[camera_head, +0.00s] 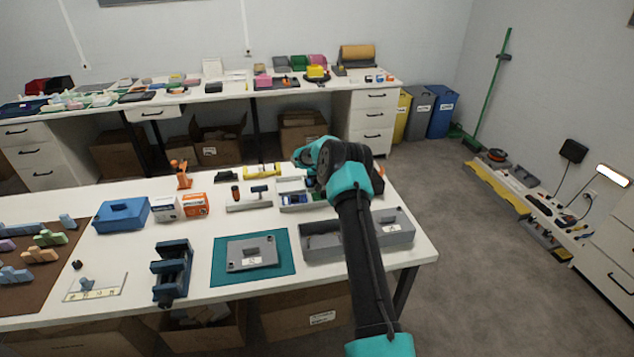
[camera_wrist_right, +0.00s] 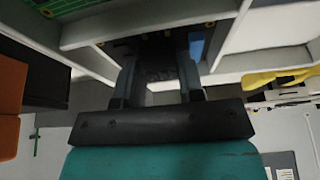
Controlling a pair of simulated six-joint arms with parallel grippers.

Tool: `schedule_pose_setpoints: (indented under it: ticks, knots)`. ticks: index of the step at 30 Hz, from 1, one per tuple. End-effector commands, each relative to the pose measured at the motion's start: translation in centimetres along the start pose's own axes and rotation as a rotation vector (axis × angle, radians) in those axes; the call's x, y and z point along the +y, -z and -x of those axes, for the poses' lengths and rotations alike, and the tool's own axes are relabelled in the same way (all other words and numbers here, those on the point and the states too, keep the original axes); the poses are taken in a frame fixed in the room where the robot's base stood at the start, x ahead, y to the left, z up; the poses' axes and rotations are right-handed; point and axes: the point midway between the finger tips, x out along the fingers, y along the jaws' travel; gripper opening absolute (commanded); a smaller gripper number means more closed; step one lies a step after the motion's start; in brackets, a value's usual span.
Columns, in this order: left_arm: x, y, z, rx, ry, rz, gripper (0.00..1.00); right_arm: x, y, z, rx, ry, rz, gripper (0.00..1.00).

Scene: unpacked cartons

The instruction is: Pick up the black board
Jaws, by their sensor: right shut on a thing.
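My right gripper (camera_wrist_right: 157,80) reaches down into a light grey compartment tray (camera_head: 283,207). In the right wrist view its two dark fingers are shut on a dark piece, the black board (camera_wrist_right: 155,58), between them. The board is dim there, and its far edge is hard to make out. The tray's pale walls (camera_wrist_right: 225,20) surround the fingers. In the head view my right arm and wrist hide the board and the fingertips. My left gripper is in neither view.
A blue piece (camera_wrist_right: 196,46) is close beside the fingers, and a green board (camera_wrist_right: 68,5) lies in a neighbouring compartment. Grey boxes (camera_head: 321,242) stand in front of the tray. A teal mat (camera_head: 226,270) with a grey lid (camera_head: 252,252) lies to the left.

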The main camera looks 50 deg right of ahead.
Motion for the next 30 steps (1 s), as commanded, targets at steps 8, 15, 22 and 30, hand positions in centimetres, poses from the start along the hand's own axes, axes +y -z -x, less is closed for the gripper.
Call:
schedule_pose_setpoints:
  ticks: [8,15,22,30]
  knots:
    - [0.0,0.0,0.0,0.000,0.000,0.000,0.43,0.0,0.4,0.9,0.001,0.000,0.000,0.09]
    - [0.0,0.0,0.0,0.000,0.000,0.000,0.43,0.0,1.5,3.6,0.000,0.001,0.000,0.09]
    - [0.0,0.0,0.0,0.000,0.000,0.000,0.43,-0.4,-0.4,4.2,-0.003,0.000,0.001,0.09]
    - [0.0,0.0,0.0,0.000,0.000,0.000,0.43,-1.1,-3.4,5.9,-0.003,0.001,0.002,0.09]
